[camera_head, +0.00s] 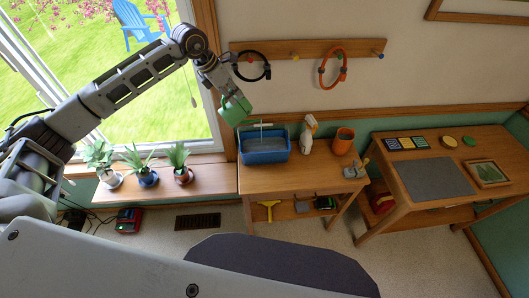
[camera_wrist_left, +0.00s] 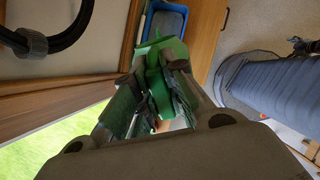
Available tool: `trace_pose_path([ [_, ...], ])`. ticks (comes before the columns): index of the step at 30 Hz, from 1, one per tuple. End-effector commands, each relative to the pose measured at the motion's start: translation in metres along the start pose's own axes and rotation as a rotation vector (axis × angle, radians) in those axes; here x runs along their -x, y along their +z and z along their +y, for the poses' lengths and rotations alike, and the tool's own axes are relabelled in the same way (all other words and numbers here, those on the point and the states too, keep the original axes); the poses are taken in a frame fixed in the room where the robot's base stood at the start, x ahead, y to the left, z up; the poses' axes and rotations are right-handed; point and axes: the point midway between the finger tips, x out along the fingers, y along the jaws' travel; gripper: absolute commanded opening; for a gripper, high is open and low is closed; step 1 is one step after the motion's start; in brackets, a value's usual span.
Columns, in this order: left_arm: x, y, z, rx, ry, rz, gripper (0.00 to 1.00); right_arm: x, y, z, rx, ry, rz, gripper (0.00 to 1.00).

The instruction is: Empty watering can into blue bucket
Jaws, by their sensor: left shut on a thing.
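A green watering can (camera_head: 235,108) hangs in the air in front of the wall, above and slightly left of the blue bucket in the head view. My left gripper (camera_head: 226,93) is shut on it. In the left wrist view, green parts of the can (camera_wrist_left: 165,60) show between the gripper's fingers (camera_wrist_left: 155,95). The blue bucket (camera_head: 264,157) stands on a wooden bench, its handle up and its inside greyish. It also shows beyond the can in the left wrist view (camera_wrist_left: 184,14). I cannot see any water leaving the can. My right gripper is not in view.
A white spray bottle (camera_head: 308,135) and an orange pot (camera_head: 344,141) stand right of the bucket. Several potted plants (camera_head: 140,165) line the sill at left. A peg rail (camera_head: 300,48) with a black loop and an orange loop (camera_head: 333,67) is close above.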

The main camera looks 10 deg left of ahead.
Motion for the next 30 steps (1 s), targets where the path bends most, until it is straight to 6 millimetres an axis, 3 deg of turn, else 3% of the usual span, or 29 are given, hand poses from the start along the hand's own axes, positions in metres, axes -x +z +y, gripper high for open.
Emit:
trace_pose_path([
  [30,0.002,0.024,0.000,-0.001,0.001,0.108,0.00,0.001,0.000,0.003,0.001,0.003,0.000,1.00],
])
